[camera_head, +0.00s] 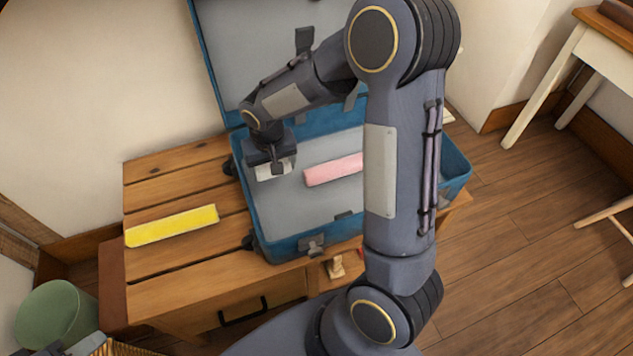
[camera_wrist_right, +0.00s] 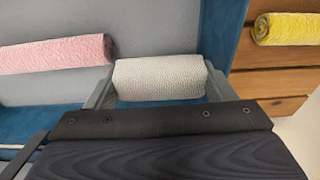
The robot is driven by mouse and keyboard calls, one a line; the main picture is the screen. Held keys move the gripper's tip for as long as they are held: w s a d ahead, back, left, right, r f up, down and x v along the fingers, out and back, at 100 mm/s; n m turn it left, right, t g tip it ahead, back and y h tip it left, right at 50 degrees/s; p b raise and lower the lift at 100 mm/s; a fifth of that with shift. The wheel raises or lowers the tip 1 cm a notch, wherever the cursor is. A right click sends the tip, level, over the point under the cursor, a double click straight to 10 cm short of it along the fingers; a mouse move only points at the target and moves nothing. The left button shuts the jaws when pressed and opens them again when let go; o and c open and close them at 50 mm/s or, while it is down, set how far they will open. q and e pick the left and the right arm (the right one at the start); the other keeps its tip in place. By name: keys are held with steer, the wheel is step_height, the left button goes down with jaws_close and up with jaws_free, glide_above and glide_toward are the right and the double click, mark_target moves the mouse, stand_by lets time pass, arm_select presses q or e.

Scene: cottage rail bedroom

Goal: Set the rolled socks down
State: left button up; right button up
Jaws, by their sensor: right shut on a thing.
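The rolled socks are a short off-white ribbed roll (camera_head: 275,171), which also fills the space between my fingers in the right wrist view (camera_wrist_right: 160,79). My right gripper (camera_head: 270,165) is shut on the roll, a finger at each end. It holds it over the left part of the open blue suitcase (camera_head: 283,247). I cannot tell whether the roll touches the suitcase's grey floor.
A pink roll (camera_head: 333,169) lies in the suitcase, right of the socks, partly hidden by my arm. A yellow roll (camera_head: 172,226) lies on the slatted wooden bench (camera_head: 165,265) left of the suitcase. The suitcase's grey floor is bare in front. A green bin (camera_head: 55,314) stands lower left.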

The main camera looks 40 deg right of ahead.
mark_target(277, 196)
step_height(277, 196, down, 10)
steer(key=b, duration=0.2)
steer(key=shift+r+b, duration=0.15)
steer(key=shift+b, duration=0.15)
steer(key=shift+f, duration=0.2)
steer(key=o, duration=1)
steer(key=shift+r, duration=0.2)
